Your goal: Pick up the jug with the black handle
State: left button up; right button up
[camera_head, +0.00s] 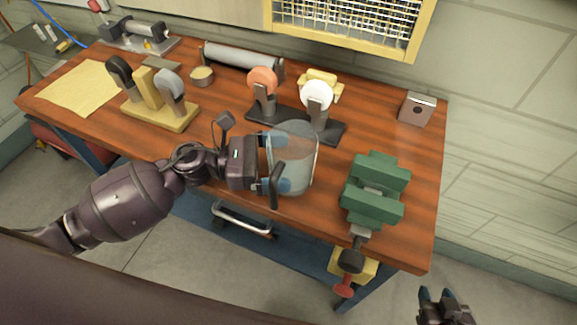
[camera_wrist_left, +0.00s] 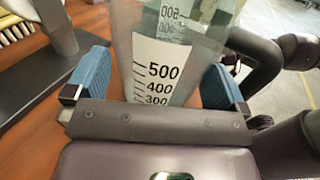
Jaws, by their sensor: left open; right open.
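The clear jug (camera_head: 300,155) with a black handle (camera_head: 276,186) stands on the wooden workbench (camera_head: 215,125). My left gripper (camera_head: 277,162) is at the jug's left side, its blue-padded fingers apart. In the left wrist view the jug (camera_wrist_left: 165,60), with its white measuring scale, lies between the two open fingers (camera_wrist_left: 153,82). The handle (camera_wrist_left: 258,55) is right of the right finger. Whether the pads touch the jug, I cannot tell. My right gripper (camera_head: 435,294) is open and empty at the bottom right, away from the bench; it is partly cut off.
A green vise (camera_head: 375,190) stands right of the jug. A black-based stand with an orange and a white wheel (camera_head: 317,95) is close behind it.

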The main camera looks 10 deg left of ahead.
pick_arm(q)
jog(key=shift+w+d, duration=0.2)
jog(key=shift+d, duration=0.45)
jog(key=shift+c, duration=0.3)
jog(key=c, duration=0.7)
